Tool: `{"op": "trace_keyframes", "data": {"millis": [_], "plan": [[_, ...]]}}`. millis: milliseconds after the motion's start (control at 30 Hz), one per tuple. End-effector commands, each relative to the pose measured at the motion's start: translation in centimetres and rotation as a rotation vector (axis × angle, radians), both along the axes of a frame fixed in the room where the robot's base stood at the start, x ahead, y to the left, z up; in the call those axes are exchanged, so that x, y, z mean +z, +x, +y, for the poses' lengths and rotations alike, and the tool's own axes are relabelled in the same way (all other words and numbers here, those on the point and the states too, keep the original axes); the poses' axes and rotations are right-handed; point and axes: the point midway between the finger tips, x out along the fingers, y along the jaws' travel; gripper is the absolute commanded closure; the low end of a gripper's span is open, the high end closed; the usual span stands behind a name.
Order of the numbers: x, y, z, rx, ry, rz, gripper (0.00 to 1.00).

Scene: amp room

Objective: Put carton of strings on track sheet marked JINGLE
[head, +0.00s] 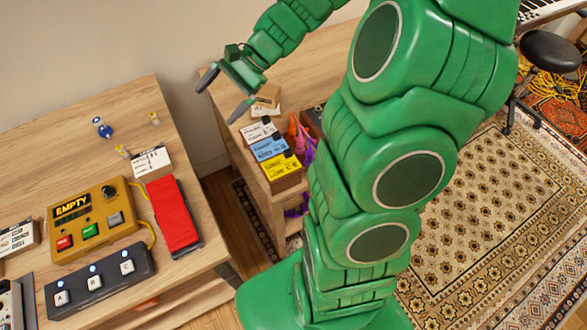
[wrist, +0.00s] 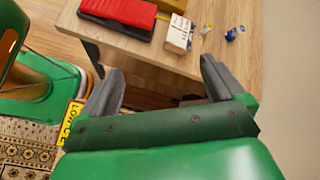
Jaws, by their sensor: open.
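My gripper (head: 222,95) is open and empty in the head view, above the rear shelf top; the wrist view shows its spread fingers (wrist: 163,68) with nothing between them. A small tan box (head: 267,95), perhaps the carton of strings, lies on the shelf top just right of my gripper, apart from it, with something white at its near edge. White (head: 259,131), blue (head: 270,148) and yellow (head: 281,168) labelled items stand in a row there. I cannot read JINGLE anywhere.
The left desk (head: 90,130) holds a yellow EMPTY console (head: 93,219), a dark button box (head: 100,279), a red-topped device (head: 174,216) and a small blue object (head: 102,127). A gap separates desk and shelf (head: 244,165). A black stool (head: 549,50) stands at right.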

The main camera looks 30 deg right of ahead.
Motion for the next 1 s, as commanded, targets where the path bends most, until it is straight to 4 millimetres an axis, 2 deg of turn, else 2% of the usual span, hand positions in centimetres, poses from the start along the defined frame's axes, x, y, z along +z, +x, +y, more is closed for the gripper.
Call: {"op": "trace_keyframes", "data": {"millis": [200,467,733,1000], "plan": [[1.9,-5.1,2.4,0.198,-0.118,-0.070,0.04],[3.3,-11.1,3.5,0.415,-0.261,-0.141,0.04],[4.3,-17.0,2.9,0.619,-0.413,-0.201,0.04],[5.1,-22.4,0.8,0.801,-0.567,-0.244,0.04]]}}
